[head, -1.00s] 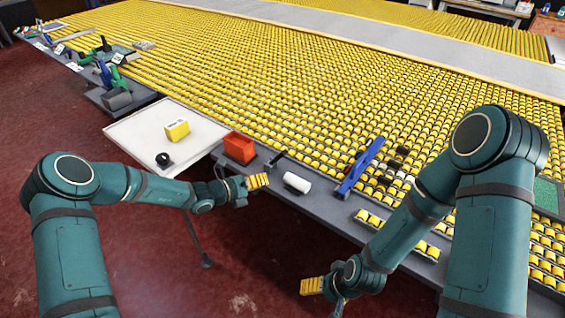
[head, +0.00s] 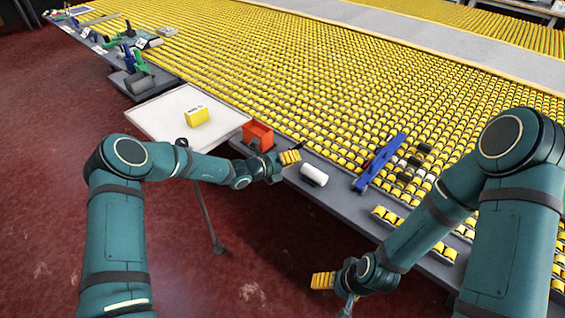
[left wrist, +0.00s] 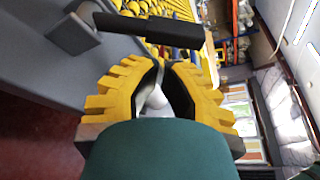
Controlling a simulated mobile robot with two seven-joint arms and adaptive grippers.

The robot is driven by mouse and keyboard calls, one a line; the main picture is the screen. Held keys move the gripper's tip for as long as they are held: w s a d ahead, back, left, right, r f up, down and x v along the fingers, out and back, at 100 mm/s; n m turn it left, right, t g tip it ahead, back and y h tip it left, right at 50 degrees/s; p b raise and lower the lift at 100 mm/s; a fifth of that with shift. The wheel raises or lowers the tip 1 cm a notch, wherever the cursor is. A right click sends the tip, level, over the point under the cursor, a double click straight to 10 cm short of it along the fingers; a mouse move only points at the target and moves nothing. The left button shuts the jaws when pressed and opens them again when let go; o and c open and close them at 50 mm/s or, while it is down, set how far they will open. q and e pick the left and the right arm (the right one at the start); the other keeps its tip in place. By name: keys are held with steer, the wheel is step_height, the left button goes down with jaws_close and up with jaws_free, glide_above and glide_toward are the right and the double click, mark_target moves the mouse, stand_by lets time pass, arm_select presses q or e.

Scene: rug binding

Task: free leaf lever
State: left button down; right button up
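The leaf lever appears to be the black bar (left wrist: 150,30) in the left wrist view, beside a grey block (left wrist: 72,34). It crosses the picture just beyond my left fingertips, and I see no contact. In the head view my left gripper (head: 290,157) is at the table's front edge, right of the orange bin, and mostly hides the lever. In the left wrist view its yellow fingers (left wrist: 161,66) come together at the tips, with nothing seen held between them. My right gripper (head: 323,281) is low in front of the table; its fingers look together and empty.
The orange bin (head: 257,134) stands left of my left gripper and a white roll (head: 314,174) lies to its right. A blue bar (head: 380,162) lies further right. A white tray (head: 150,118) holds a yellow box (head: 197,116). Yellow rollers cover the large table.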

arm_select(q)
steer(key=shift+x, duration=1.65)
